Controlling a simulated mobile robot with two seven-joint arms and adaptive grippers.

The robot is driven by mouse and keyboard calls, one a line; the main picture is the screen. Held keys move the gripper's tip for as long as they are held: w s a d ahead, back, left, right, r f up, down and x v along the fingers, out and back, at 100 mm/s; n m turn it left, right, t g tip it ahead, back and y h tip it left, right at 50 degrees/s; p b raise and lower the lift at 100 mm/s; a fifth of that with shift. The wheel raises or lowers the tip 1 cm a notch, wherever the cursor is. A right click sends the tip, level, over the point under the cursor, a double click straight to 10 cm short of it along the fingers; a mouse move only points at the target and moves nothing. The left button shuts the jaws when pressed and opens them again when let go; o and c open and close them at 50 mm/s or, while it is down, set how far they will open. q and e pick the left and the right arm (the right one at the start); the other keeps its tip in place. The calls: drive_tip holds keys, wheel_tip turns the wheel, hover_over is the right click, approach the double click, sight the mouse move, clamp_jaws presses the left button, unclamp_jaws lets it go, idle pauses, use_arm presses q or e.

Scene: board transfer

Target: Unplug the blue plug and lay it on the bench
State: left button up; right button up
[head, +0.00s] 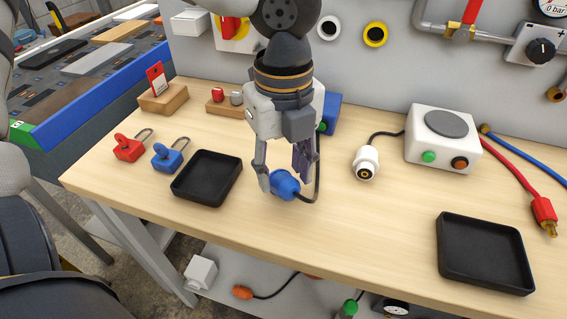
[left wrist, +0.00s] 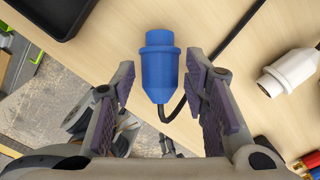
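The blue plug (head: 284,185) is on or just above the wooden bench (head: 330,225), right of the left black tray; I cannot tell whether it touches the wood. It also shows in the left wrist view (left wrist: 159,68), with a dark cable at its narrow end. In the head view the cable loops up behind my gripper. My left gripper (head: 283,181) points down over the plug with its fingers apart. In the left wrist view, gaps show between the plug and both finger pads. The blue box (head: 330,112) behind is partly hidden by my gripper. My right gripper is not in view.
A white plug (head: 367,162) is cabled to a white box (head: 442,140). Black trays lie left (head: 236,164) and right (head: 447,254). Red (head: 129,149) and blue (head: 167,157) padlocks lie at the left. The bench between plug and right tray is clear.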

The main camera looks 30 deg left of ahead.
sight(283, 175)
use_arm(q)
drive_tip(key=shift+o, duration=0.5)
drive_tip(key=shift+r, duration=0.1)
wheel_tip(283, 175, up, 12)
idle(0.5)
